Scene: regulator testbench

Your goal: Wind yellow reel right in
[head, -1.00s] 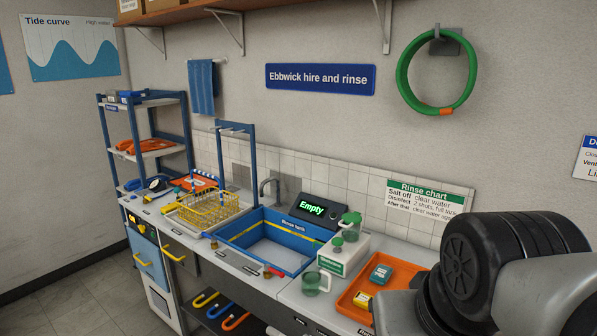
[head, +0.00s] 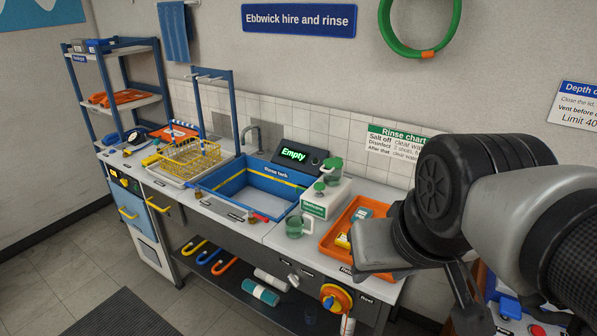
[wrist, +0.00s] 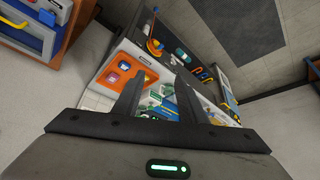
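My arm covers part of the bench's right end.
An orange tray (head: 327,231) with small boxes lies on the bench near my arm. A lower shelf holds hooks and a cylinder (head: 260,293). Floor in front is clear.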

